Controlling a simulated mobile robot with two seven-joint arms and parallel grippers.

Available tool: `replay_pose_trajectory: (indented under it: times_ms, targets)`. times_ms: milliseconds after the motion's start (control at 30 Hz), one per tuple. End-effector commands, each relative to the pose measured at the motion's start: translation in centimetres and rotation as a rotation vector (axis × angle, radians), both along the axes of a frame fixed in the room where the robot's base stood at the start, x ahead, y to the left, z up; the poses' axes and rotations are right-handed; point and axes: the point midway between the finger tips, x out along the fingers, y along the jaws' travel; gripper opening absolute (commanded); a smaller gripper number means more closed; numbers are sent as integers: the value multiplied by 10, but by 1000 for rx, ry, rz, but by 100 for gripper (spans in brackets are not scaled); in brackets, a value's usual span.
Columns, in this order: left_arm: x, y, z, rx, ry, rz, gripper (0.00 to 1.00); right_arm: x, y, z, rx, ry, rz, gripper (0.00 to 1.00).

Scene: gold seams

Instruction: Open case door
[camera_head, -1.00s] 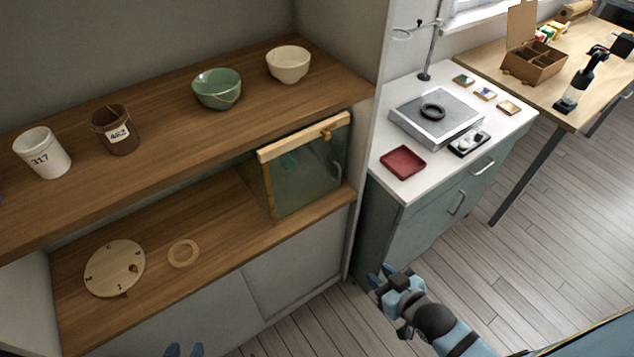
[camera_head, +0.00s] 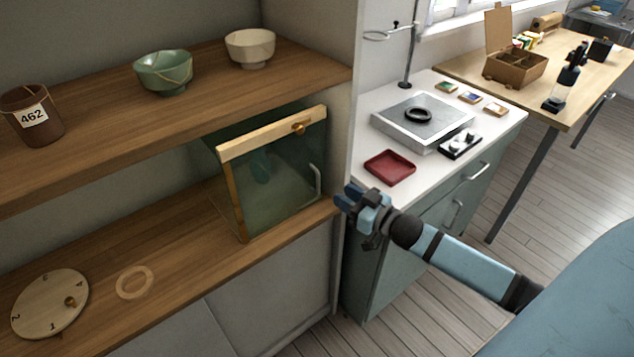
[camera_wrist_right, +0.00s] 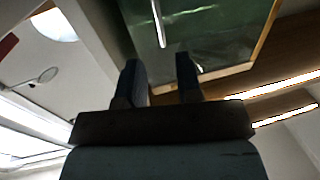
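The glass case (camera_head: 272,185) with a wooden frame stands on the lower shelf at its right end. Its glass door looks shut, with a pale curved handle (camera_head: 317,180) near the right edge and a wooden knob on the top rail. In the right wrist view the handle (camera_wrist_right: 158,22) runs up ahead of the fingers. My right gripper (camera_head: 346,196) is open and empty, just right of the case and apart from the handle. It also shows in the right wrist view (camera_wrist_right: 160,72), its two fingers spread. My left gripper is out of view.
A round numbered wooden dial (camera_head: 50,303) and a pale ring (camera_head: 134,282) lie on the lower shelf. A brown cup (camera_head: 32,115) and two bowls stand on the upper shelf. A white-topped cabinet with a red tray (camera_head: 389,168) is right of the case.

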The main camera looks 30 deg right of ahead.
Motion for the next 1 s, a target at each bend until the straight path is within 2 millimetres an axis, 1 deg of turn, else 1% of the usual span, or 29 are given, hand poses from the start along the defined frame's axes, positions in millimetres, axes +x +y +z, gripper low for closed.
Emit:
replay_pose_trajectory:
  times_ms: [33, 200, 400, 600, 900, 933, 967, 1000]
  targets:
    - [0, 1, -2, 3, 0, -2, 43, 11, 3, 1, 0, -4, 1, 33]
    - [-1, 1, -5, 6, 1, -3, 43, 42, 12, 1, 1, -3, 0, 33]
    - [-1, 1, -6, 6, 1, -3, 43, 70, 20, 0, 0, -1, -1, 33]
    - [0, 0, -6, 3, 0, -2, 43, 83, 24, 0, 1, 0, 0, 33]
    - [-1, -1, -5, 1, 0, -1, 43, 85, 24, 0, 1, 1, 0, 33]
    - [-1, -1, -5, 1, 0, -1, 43, 85, 24, 0, 1, 1, 0, 28]
    - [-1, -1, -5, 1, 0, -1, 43, 85, 24, 0, 1, 1, 0, 21]
    - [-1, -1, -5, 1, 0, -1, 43, 85, 24, 0, 1, 1, 0, 12]
